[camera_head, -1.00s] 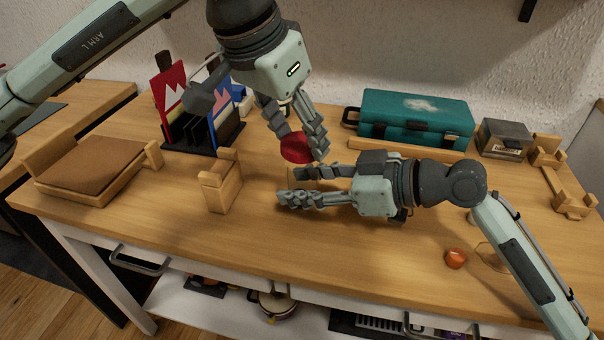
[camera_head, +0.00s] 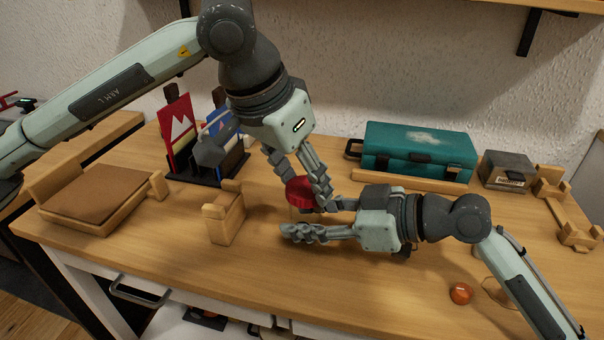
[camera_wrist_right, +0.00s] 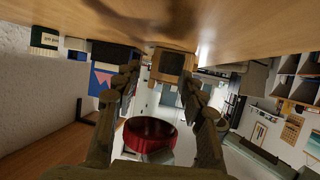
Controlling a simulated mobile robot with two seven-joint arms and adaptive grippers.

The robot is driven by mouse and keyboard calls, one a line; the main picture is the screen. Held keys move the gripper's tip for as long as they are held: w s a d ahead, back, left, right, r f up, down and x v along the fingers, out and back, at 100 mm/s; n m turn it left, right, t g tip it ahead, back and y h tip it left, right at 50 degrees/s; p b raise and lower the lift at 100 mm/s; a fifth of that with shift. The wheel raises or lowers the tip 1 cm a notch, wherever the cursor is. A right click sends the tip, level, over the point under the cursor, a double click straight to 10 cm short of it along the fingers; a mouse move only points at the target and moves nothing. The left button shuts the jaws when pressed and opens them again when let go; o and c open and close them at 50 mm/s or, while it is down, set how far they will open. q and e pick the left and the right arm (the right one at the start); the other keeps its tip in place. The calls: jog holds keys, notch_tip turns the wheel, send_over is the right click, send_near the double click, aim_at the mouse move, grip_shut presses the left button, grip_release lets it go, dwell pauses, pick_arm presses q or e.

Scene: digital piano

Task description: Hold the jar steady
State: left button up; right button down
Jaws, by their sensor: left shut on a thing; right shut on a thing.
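The jar's red lid (camera_head: 299,193) is in the middle of the table in the head view. The body below it is clear and hard to make out. My left gripper (camera_head: 303,187) comes down from above, shut with its fingers around the lid. My right gripper (camera_head: 308,217) reaches in from the right, low over the table, shut on the jar body under the lid. In the right wrist view the red lid (camera_wrist_right: 150,133) shows between the right fingers (camera_wrist_right: 160,95). Whether the lid is seated on the jar cannot be told.
A wooden block stand (camera_head: 226,217) is left of the jar. A brown-topped wooden tray (camera_head: 97,193) and a rack with red and blue panels (camera_head: 178,125) lie farther left. A teal case (camera_head: 418,150) stands behind. An orange ball (camera_head: 460,293) is at front right; the front middle is clear.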

pick_arm(q)
jog(key=shift+f, duration=0.6)
dwell(0.3)
jog(key=m+g, duration=0.1)
jog(key=m, duration=0.2)
jog(key=shift+w+a+h, duration=0.1)
jog(key=shift+h, duration=0.3)
jog(key=o, duration=0.7)
jog(key=shift+o, duration=0.2)
jog(key=shift+r, duration=0.1)
jog(key=shift+r, duration=2.2)
